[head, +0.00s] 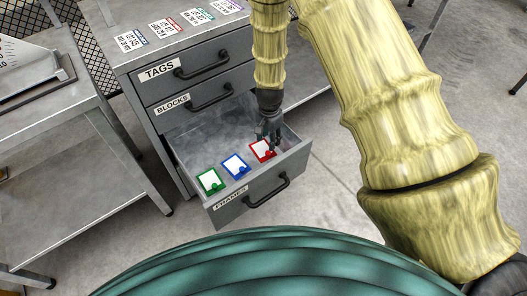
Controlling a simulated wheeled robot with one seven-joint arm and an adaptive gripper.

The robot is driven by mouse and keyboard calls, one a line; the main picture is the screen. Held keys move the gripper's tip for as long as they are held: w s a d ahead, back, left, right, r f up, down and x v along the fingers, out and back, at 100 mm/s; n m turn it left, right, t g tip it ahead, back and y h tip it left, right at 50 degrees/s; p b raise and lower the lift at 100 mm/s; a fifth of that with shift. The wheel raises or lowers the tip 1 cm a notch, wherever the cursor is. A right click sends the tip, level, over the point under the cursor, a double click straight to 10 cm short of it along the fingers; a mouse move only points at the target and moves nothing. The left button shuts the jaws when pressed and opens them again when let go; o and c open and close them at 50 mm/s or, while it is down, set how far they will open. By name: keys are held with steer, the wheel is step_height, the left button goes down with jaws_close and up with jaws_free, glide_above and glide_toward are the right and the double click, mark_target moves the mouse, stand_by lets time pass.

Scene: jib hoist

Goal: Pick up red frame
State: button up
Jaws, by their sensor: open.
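The red frame (260,154) lies in the open bottom drawer (252,196), which is labelled FRAMES. It is the rightmost of the frames in a row there, with a white face and a red border. My gripper (268,145) is open and points down into the drawer, right over the red frame. It hides part of the frame's right side. I cannot tell whether the fingers touch the frame.
A blue frame (236,165) and a green frame (210,181) lie to the left in the same drawer. Drawers labelled TAGS (190,76) and BLOCKS (195,104) are shut above. Printed cards lie on the cabinet top. A metal table (60,135) stands at left.

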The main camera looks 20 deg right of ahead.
mark_target(268, 152)
step_height(268, 152, down, 3)
steer(key=shift+f, duration=0.1)
steer(key=shift+s+a+f+b, duration=0.1)
steer(key=shift+f+b, duration=0.15)
steer(key=shift+f, duration=0.6)
steer(key=shift+s+d+f+b, duration=0.15)
steer(key=shift+f+b, duration=0.1)
steer(key=shift+f, duration=0.6)
steer(key=shift+s+a+f+b, duration=0.15)
steer(key=shift+f+b, duration=0.1)
steer(key=shift+f, duration=0.6)
jaws_close()
